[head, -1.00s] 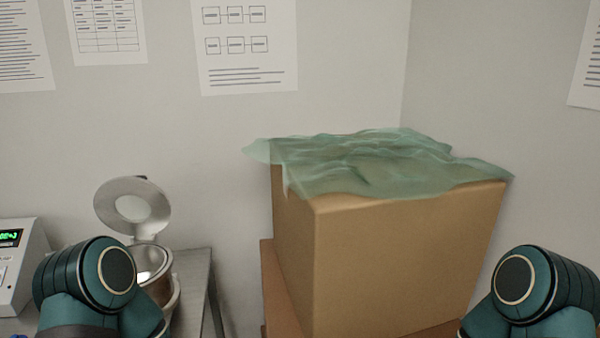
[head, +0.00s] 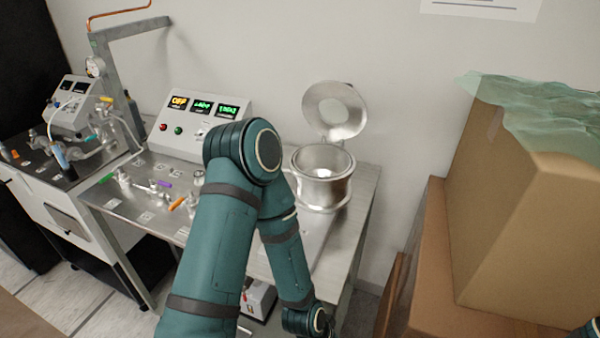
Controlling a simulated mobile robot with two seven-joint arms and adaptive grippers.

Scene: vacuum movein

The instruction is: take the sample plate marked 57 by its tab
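I cannot make out a sample plate marked 57 or its tab in the head view. Several small pale labels lie on the steel bench (head: 362,190), too small to read. My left arm rises in front of the bench and bends down again, hiding part of the bench top. Its lowest visible joint is near the bottom edge, and my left gripper is out of the picture. Only a sliver of my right arm shows at the lower right corner, and its gripper is out of view.
A round metal chamber (head: 322,193) stands on the bench, its lid (head: 335,110) raised. Behind my arm is a control box (head: 180,118) with lit displays. Valves and tubing (head: 150,187) stand left. Cardboard boxes (head: 520,220) under green sheeting (head: 555,115) block the right.

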